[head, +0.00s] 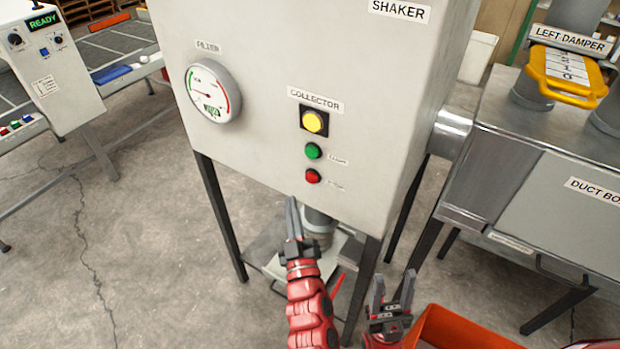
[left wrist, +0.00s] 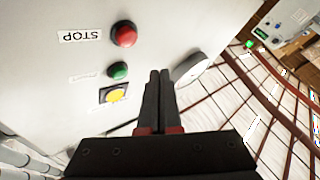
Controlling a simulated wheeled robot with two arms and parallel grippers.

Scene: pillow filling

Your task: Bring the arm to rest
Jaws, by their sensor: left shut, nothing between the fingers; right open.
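My left gripper (head: 292,212) is shut and empty in front of the lower part of the grey shaker cabinet (head: 260,150), below its buttons. In the left wrist view its closed fingers (left wrist: 158,95) point toward the panel, with the red button (left wrist: 123,34), green button (left wrist: 118,71) and yellow light (left wrist: 115,96) to their left. I cannot tell whether the fingers touch the panel. In the head view the red button (head: 312,176) sits under the green button (head: 313,151) and the yellow light (head: 315,122). My right gripper (head: 392,285) is open and empty at the lower right.
An orange bin (head: 465,330) lies right beside my right gripper. The metal duct box (head: 535,150) stands at the right, with a yellow-framed damper plate (head: 566,75) on top. A control box (head: 50,60) reading READY stands at the left. The concrete floor (head: 140,240) at the left is clear.

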